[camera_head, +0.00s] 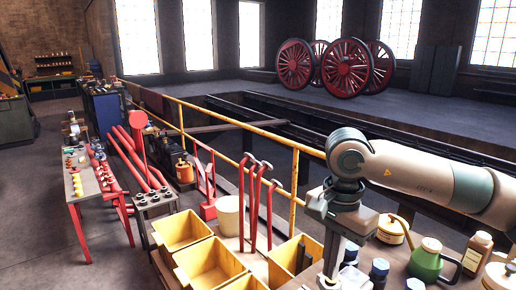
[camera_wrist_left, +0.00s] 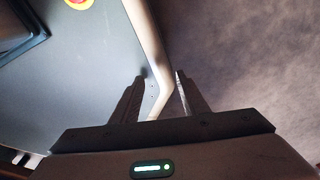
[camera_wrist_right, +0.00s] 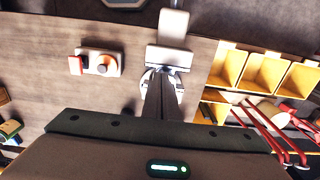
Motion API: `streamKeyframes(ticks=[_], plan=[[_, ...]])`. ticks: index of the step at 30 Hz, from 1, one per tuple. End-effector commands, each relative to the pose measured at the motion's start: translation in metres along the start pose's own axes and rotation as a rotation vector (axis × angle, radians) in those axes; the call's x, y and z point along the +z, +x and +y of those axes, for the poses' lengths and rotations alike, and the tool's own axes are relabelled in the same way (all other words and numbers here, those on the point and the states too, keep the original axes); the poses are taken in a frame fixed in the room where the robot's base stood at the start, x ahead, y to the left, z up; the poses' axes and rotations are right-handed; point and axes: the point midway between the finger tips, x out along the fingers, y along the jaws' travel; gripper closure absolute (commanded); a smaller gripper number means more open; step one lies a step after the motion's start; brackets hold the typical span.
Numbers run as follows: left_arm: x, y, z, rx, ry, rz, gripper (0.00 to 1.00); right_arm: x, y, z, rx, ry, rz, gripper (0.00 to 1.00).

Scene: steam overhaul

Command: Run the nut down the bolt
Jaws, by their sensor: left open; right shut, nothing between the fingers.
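My right gripper (camera_head: 332,272) points down over the workbench at the lower right in the head view. In the right wrist view its fingers (camera_wrist_right: 163,78) are shut together and empty. Just beyond and beneath them is a pale grey fixture (camera_wrist_right: 168,58) with a round, light part (camera_wrist_right: 178,84) partly hidden by the fingers. I cannot tell the nut or the bolt apart there. My left gripper (camera_wrist_left: 162,76) is open and empty, away from the bench.
Yellow bins (camera_head: 208,262) and red-handled tools (camera_head: 256,205) stand left of the right gripper. A green can (camera_head: 427,262), a tin (camera_head: 391,229) and a brown bottle (camera_head: 477,250) stand to its right. A small device with a red end (camera_wrist_right: 98,63) lies on the bench.

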Motion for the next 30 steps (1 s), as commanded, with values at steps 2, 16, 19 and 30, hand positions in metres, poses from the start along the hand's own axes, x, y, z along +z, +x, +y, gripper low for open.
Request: streamKeyframes(ticks=[2, 16, 19, 30], plan=[[0.000, 0.002, 0.000, 0.000, 0.000, 0.000, 0.59, 0.000, 0.005, 0.000, 0.001, 0.000, 0.000, 1.00], [-0.024, 0.011, 0.003, 0.003, 0.001, 0.057, 0.59, 0.000, 0.043, 0.000, 0.000, 0.001, 0.000, 1.00], [-0.041, 0.012, 0.006, 0.006, 0.002, 0.092, 0.59, 0.000, 0.046, 0.000, 0.000, 0.001, 0.000, 1.00], [-0.084, 0.013, 0.013, 0.014, 0.003, 0.196, 0.59, 0.000, 0.059, 0.000, 0.000, 0.001, 0.000, 1.00]])
